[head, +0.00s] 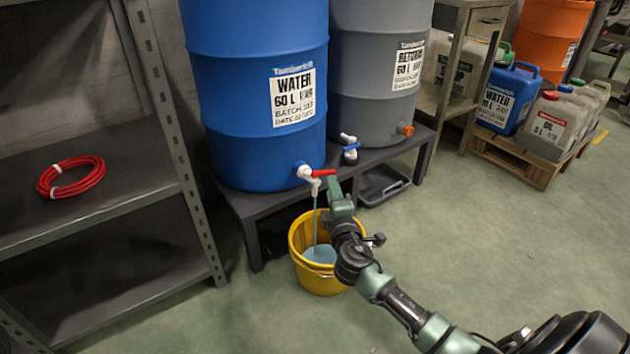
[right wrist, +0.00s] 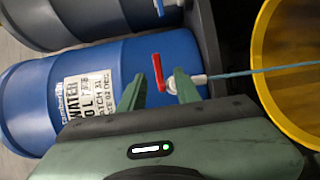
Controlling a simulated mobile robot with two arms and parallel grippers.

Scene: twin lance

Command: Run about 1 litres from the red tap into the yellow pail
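The red tap (head: 323,173) sits on a white spout low on the blue water barrel (head: 255,95). A thin stream runs from it into the yellow pail (head: 306,276), which stands on the floor below and holds some bluish liquid. My right gripper (head: 336,186) is beside the red handle. In the right wrist view its two fingers (right wrist: 160,82) are apart, with the red handle (right wrist: 158,72) showing between them; I cannot tell whether they touch it. The stream and the yellow pail (right wrist: 262,75) are at the right there. My left gripper is not in view.
A grey barrel (head: 375,75) with a blue-handled tap (head: 351,149) stands on the same dark bench (head: 240,203). A grey tray (head: 383,184) lies beneath. A shelf with red hose (head: 71,177) is at left; a pallet (head: 535,165) with jugs is at right.

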